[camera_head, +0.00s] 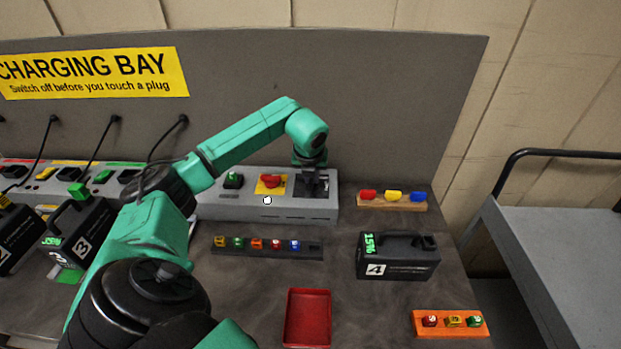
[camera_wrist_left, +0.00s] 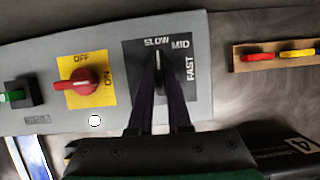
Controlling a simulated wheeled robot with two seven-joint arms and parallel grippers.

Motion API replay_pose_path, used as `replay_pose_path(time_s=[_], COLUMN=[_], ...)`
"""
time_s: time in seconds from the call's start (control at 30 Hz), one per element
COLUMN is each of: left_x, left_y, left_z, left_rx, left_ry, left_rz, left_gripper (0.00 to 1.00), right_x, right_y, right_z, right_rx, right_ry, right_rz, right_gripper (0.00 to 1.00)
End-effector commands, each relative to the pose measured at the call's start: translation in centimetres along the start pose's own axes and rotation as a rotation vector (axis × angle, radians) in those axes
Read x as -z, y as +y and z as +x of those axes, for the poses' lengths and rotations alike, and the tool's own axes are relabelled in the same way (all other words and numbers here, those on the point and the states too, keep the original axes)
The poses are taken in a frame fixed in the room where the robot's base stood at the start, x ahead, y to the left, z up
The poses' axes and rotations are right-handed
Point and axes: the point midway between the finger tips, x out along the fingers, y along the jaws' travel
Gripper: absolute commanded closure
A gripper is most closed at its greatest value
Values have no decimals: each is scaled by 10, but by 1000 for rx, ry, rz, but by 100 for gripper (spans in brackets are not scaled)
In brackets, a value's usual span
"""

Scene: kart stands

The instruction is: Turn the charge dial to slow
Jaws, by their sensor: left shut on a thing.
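The charge dial (camera_wrist_left: 158,62) sits on a dark plate (camera_wrist_left: 133,62) marked SLOW, MID and FAST, at the right end of the grey control box. My left gripper (camera_wrist_left: 158,90) is shut on the dial, with one finger on each side. The dial's light pointer line shows between the fingers and points up toward the SLOW label. The fingers hide the lower part of the dial. In the head view my left gripper (camera_head: 312,180) reaches down onto the same dark plate, and the dial is mostly hidden there. My right gripper is not in view.
A red switch (camera_head: 271,181) on a yellow OFF/ON plate and a green switch (camera_head: 233,181) are left of the dial. Battery 4 (camera_head: 398,258) and a red tray (camera_head: 307,318) stand in front.

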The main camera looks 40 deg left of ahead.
Motion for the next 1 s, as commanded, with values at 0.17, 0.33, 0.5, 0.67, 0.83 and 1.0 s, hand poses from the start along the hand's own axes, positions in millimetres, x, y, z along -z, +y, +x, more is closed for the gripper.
replay_pose_path(time_s=[0.17, 0.33, 0.5, 0.67, 0.83, 1.0], left_x=[-2, -3, -3, -3, -2, -1], left_y=[-1, -1, 0, 0, 0, -1], left_z=[-1, -2, -2, -2, -1, -1], left_rx=[-13, -18, -18, -18, -19, -19], left_ry=[-7, -7, -7, -7, -4, -3], left_rz=[-40, -52, -53, -52, -50, -49], left_gripper=[100, 100, 100, 65, 54, 54], right_x=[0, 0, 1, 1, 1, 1], right_y=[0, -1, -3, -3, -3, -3], right_z=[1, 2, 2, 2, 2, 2], right_rx=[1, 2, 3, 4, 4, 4], right_ry=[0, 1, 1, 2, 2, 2], right_rz=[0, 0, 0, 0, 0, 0], right_gripper=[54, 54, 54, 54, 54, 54])
